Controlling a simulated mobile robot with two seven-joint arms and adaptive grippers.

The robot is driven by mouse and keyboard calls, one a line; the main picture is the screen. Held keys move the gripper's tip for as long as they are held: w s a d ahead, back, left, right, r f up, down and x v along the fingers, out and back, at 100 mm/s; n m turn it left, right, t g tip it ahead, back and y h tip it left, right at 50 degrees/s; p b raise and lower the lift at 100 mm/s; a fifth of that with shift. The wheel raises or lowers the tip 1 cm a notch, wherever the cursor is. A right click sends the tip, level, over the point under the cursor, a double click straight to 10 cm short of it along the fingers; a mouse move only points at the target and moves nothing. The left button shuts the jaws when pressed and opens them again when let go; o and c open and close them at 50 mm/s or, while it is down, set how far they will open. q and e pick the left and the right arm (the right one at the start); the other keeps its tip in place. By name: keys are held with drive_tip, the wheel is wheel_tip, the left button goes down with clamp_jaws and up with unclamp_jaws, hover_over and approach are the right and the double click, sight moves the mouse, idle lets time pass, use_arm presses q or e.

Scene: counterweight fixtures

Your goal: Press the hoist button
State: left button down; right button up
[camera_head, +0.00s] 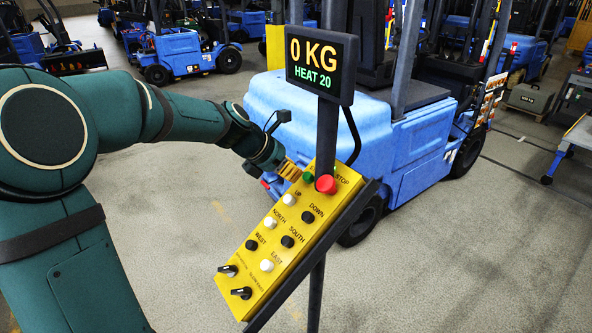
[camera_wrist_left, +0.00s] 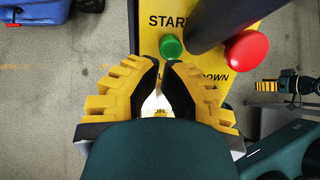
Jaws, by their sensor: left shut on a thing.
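A tilted yellow control panel (camera_head: 262,268) stands on a dark post. It bears a green START button (camera_head: 308,178), a red STOP button (camera_head: 326,184), and white and black buttons labelled UP (camera_head: 298,198), DOWN (camera_head: 308,217), NORTH, SOUTH, WEST and EAST. My left gripper (camera_head: 290,170) is at the panel's upper left edge beside the green button. In the left wrist view its fingertips (camera_wrist_left: 166,68) nearly meet just below the green button (camera_wrist_left: 171,47). Part of a white button shows between the fingers; what they grip is hidden. My right gripper (camera_wrist_left: 268,86) shows small at the right.
A screen (camera_head: 321,62) on the post reads 0 KG, HEAT 20. The dark post (camera_head: 326,130) rises close beside the green and red buttons. A blue forklift (camera_head: 330,125) stands behind the panel, with more vehicles farther back. The floor left of the panel is clear.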

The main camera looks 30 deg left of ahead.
use_arm(q)
drive_tip(key=v, duration=1)
idle(2.0)
